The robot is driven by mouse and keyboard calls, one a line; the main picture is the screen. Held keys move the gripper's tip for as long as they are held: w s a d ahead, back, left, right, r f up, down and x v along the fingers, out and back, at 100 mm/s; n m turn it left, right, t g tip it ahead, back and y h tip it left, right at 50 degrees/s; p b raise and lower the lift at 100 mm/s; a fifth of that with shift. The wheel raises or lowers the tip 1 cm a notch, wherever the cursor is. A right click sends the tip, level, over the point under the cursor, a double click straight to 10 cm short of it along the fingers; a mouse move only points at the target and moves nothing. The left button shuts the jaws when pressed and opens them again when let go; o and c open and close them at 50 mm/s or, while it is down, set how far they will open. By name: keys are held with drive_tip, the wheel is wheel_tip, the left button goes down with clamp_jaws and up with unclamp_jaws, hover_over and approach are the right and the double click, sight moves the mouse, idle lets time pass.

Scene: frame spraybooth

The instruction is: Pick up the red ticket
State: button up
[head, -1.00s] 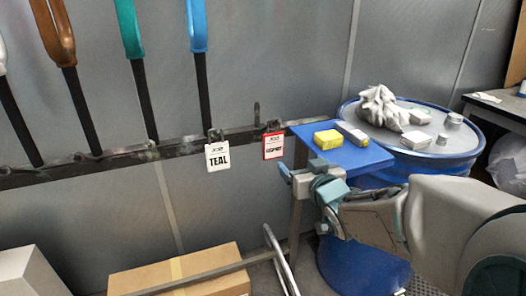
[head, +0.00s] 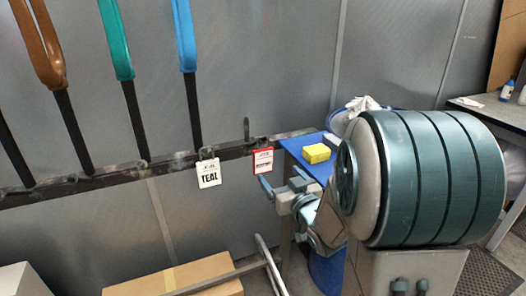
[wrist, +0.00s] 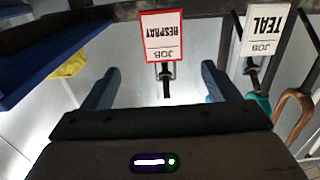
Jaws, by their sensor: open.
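The red ticket (head: 263,161) is a white card with a red border, hanging from a hook on the dark rail. In the wrist view the red ticket (wrist: 162,36) appears upside down, reading "JOB RESPRAY", ahead of the jaws and roughly between them. My gripper (head: 277,188) is open and empty, just below and to the right of the ticket in the head view. In the wrist view my gripper (wrist: 158,82) has its two fingers spread apart, with a gap to the ticket.
A white TEAL ticket (head: 208,173) hangs to the left on the same rail (head: 150,168). A blue shelf (head: 299,150) with a yellow block (head: 316,153) sits close on the right. Painted frames hang above, and a cardboard box (head: 180,281) lies below.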

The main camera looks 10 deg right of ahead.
sight(264, 160)
drive_tip(key=shift+w+r+p, duration=0.15)
drive_tip(key=shift+w+p, duration=0.1)
drive_tip(key=shift+p, duration=0.6)
drive_tip(key=w, duration=0.2)
drive_tip(key=w+a, duration=0.1)
drive_tip(key=w, duration=0.2)
drive_tip(key=shift+w+a+f, duration=0.1)
drive_tip(key=shift+w+f, duration=0.1)
drive_tip(key=shift+w, duration=0.05)
drive_tip(key=shift+w+a+f+p, duration=0.1)
drive_tip(key=shift+w+a+p, duration=0.2)
drive_tip(key=shift+w, duration=0.55)
drive_tip(key=shift+w+a+f+p, duration=0.15)
drive_tip(key=shift+w+p, duration=0.25)
drive_tip(key=shift+w, duration=0.45)
drive_tip(key=shift+w+a+r+p, duration=0.1)
drive_tip(key=shift+w+a+p, duration=0.25)
drive_tip(key=shift+w, duration=0.5)
drive_tip(key=c, duration=1.1)
